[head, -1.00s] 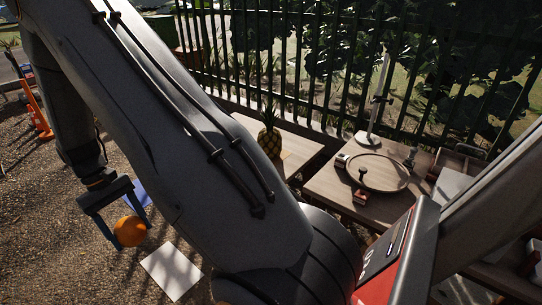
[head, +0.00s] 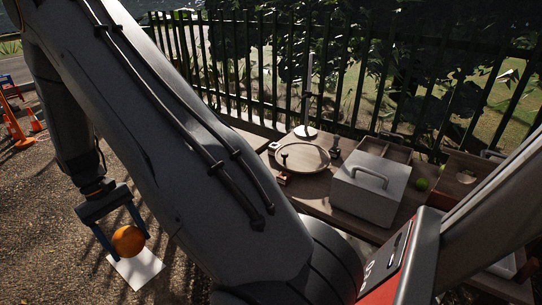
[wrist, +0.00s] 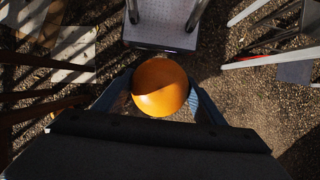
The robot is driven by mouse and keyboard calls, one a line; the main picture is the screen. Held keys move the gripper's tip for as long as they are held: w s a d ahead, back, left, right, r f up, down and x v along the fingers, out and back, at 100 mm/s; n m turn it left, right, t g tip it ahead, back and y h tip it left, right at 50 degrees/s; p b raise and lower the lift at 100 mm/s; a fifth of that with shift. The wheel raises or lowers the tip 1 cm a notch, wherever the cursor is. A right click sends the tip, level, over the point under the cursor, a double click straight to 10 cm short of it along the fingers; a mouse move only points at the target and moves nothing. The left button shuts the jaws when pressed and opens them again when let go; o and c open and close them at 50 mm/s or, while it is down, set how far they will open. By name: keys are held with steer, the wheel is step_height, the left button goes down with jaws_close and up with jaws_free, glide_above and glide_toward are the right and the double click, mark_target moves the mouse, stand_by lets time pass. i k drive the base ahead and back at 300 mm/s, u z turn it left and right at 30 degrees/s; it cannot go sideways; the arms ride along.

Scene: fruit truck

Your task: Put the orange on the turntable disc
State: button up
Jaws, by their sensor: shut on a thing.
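My gripper (head: 122,243) is shut on the orange (head: 128,240) and holds it in the air over the gravel, at the lower left of the head view. In the wrist view the orange (wrist: 160,87) sits between the two blue fingers. The turntable disc (head: 305,157), a round tan plate, lies on a wooden table right of centre in the head view, well apart from my gripper. A small dark-knobbed item stands at its near left edge. No fruit shows on the disc.
A white box with a handle (head: 370,190) stands right of the disc. Behind it is a wooden compartment tray (head: 385,150). A green fruit (head: 422,184) lies farther right. A dark fence (head: 260,70) runs behind the table. A white sheet (head: 136,268) lies on the gravel.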

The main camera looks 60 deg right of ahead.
mark_target(308, 155)
steer(key=z, duration=1.45)
